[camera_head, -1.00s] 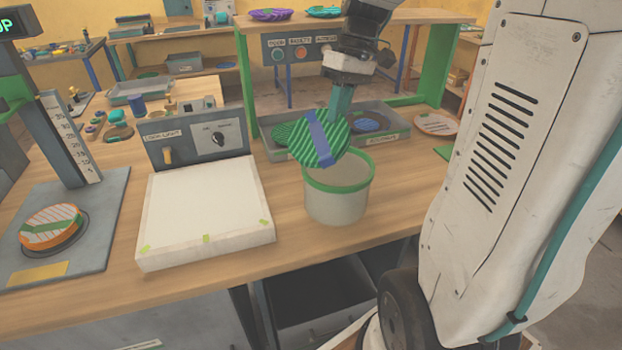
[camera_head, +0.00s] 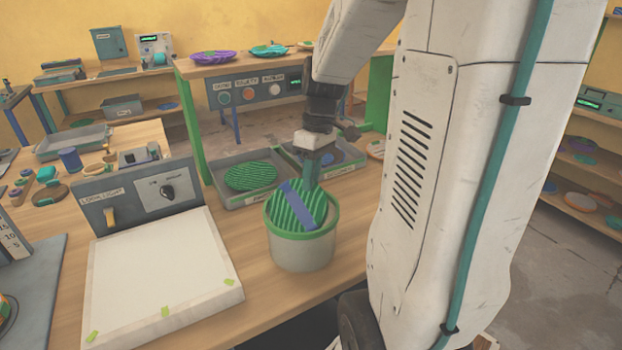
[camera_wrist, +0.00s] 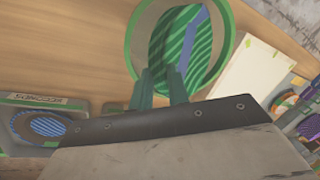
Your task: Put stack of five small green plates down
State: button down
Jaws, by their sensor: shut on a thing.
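The stack of small green plates (camera_head: 291,214) shows as a round green-striped face with a blue band across it. I cannot count its plates. It is tilted and sits in the mouth of a pale bucket with a green rim (camera_head: 300,257), its upper part above the rim. My gripper (camera_head: 312,184) is shut on the upper edge of the stack from above. In the wrist view my gripper (camera_wrist: 163,88) reaches over the rim of the bucket (camera_wrist: 134,42), and the stack (camera_wrist: 170,45) lies within the rim's outline. Whether it touches the bottom is hidden.
A grey tray with a green-striped disc (camera_head: 252,177) stands behind the bucket, beside another tray with a blue disc (camera_head: 329,157). A white light panel (camera_head: 160,278) lies to the left. A shelf with purple plates (camera_head: 213,57) rises behind. Little bench shows between panel and bucket.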

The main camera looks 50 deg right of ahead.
jog(key=shift+f, duration=0.25)
jog(key=shift+f, duration=0.1)
jog(key=shift+f, duration=0.5)
jog(key=c, duration=1.3)
grip_release()
jog(key=s+v, duration=0.1)
jog(key=v, duration=1.2)
jog(key=s+a+f+m+h, duration=0.1)
jog(key=s+a, duration=0.3)
jog(key=a, duration=0.2)
jog(key=s+a+f+m+t, duration=0.1)
jog(key=s+a, duration=0.3)
jog(key=a, duration=0.3)
jog(key=s+a+f+m+t+h, duration=0.1)
jog(key=s+a+f, duration=0.1)
jog(key=s+a, duration=0.3)
jog(key=shift+a+f+h, duration=0.1)
jog(key=shift+a+h, duration=0.2)
jog(key=shift+a, duration=0.7)
